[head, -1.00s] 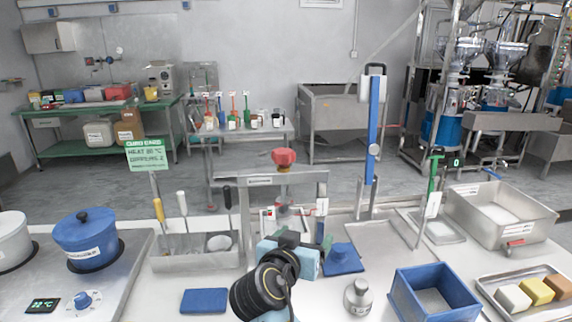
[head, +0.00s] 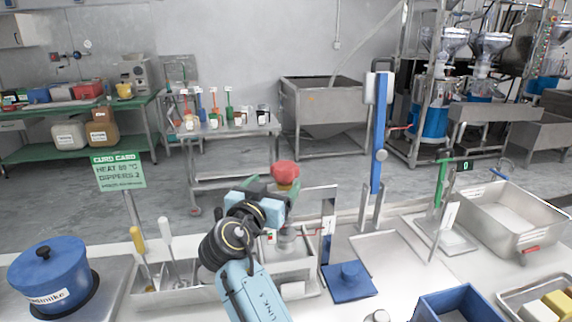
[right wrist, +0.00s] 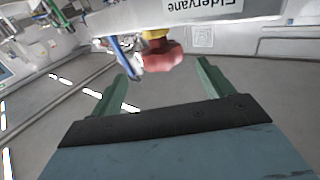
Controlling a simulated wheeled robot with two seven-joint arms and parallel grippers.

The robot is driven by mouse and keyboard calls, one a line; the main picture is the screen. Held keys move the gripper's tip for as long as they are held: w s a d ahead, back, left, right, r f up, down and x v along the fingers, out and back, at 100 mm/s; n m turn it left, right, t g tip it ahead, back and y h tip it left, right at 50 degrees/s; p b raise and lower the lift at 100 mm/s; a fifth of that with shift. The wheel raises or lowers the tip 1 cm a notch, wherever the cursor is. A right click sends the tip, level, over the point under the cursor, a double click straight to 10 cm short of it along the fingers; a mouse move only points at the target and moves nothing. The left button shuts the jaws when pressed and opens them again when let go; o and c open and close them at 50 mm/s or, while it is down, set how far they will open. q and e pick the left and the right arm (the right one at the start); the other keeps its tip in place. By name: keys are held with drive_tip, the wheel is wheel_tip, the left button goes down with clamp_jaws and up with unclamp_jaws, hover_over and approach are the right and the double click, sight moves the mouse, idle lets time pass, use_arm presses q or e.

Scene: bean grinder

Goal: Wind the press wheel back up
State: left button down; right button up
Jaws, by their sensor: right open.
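The red press wheel (head: 285,172) sits on top of the grey press frame (head: 331,212). In the head view my right gripper (head: 268,186) is at the wheel's left and slightly below it, with its wrist hiding much of the press. In the right wrist view the green fingers (right wrist: 163,82) are spread apart and empty. The wheel (right wrist: 155,60) shows beyond the fingertips, between their lines, below a labelled press crossbar (right wrist: 190,12). I cannot tell whether a finger touches the wheel. My left gripper is not in view.
A blue-handled lever (head: 379,140) stands right of the press, with a blue plate (head: 348,280) in front. A utensil bin (head: 150,275) and blue pot (head: 50,278) are at left. A steel basin (head: 510,215) and blue bin (head: 455,305) are at right.

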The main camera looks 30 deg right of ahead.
sight(280, 176)
drive_tip(key=x, duration=0.4)
drive_tip(key=shift+w+p, duration=0.15)
drive_tip(key=shift+p, duration=0.15)
drive_tip(key=x, duration=0.5)
drive_tip(key=shift+w+d+f+p, duration=0.1)
drive_tip(key=shift+w+d+p, duration=0.1)
drive_tip(key=shift+p, duration=0.1)
drive_tip(key=shift+c, duration=0.4)
drive_tip(key=c, duration=0.9)
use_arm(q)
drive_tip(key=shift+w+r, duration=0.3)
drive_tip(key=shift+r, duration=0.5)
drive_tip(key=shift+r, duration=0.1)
use_arm(e)
drive_tip(key=shift+t, duration=0.3)
